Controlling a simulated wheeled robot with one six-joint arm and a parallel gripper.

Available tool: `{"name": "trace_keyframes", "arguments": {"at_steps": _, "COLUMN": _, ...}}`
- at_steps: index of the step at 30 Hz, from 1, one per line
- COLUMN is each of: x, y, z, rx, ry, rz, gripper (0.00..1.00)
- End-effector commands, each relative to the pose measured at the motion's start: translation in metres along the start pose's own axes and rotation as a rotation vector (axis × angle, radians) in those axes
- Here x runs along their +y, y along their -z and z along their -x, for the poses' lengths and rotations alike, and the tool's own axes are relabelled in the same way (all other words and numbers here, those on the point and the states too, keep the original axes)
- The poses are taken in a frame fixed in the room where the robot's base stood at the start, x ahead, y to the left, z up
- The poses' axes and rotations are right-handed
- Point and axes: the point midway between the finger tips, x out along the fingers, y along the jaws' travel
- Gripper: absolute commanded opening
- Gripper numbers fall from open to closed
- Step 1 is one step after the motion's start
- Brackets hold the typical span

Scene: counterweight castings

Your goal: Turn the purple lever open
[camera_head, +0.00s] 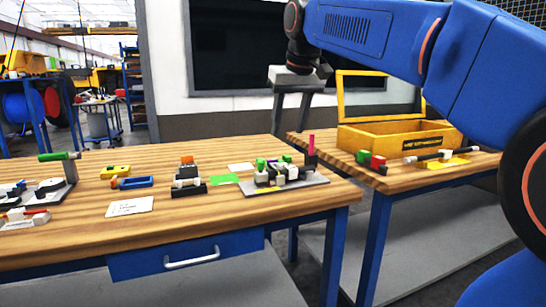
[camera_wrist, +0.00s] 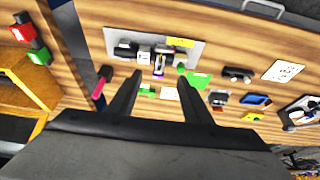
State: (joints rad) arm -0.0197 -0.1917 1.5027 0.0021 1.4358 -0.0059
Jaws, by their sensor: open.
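A small purple lever (camera_head: 287,158) sits among the fittings on a grey plate (camera_head: 312,181) at the right end of the near wooden bench. In the wrist view the purple lever (camera_wrist: 159,63) lies between white and dark fittings, partly hidden by them in the head view. A taller magenta upright handle (camera_head: 311,146) stands at the plate's back right; it also shows in the wrist view (camera_wrist: 101,82). My gripper (camera_head: 289,122) is open and empty, above and behind the plate, apart from it. In the wrist view the lever appears just beyond my gripper's fingertips (camera_wrist: 158,82).
Green and white cards (camera_head: 224,179), a black block fixture (camera_head: 188,187), and a blue piece (camera_head: 132,182) lie left of the plate. A yellow open-lidded box (camera_head: 400,139) stands on the second bench at right.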

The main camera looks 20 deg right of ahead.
Motion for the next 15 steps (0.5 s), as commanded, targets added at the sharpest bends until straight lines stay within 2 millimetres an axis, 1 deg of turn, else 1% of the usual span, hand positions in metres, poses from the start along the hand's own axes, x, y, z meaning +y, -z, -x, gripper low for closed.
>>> {"name": "trace_keyframes", "arguments": {"at_steps": 1, "x": 0.0, "y": 0.016, "z": 0.005, "rx": 0.001, "ry": 0.001, "rz": 0.001, "gripper": 0.45}}
{"name": "trace_keyframes", "arguments": {"at_steps": 3, "x": -0.001, "y": 0.032, "z": 0.011, "rx": 0.001, "ry": 0.001, "rz": 0.002, "gripper": 0.45}}
{"name": "trace_keyframes", "arguments": {"at_steps": 6, "x": -0.001, "y": 0.046, "z": 0.017, "rx": -0.001, "ry": 0.002, "rz": 0.003, "gripper": 0.45}}
{"name": "trace_keyframes", "arguments": {"at_steps": 11, "x": -0.002, "y": 0.054, "z": 0.018, "rx": -0.003, "ry": 0.002, "rz": 0.004, "gripper": 0.45}}
{"name": "trace_keyframes", "arguments": {"at_steps": 15, "x": -0.002, "y": 0.054, "z": 0.006, "rx": -0.005, "ry": 0.002, "rz": 0.004, "gripper": 0.45}}
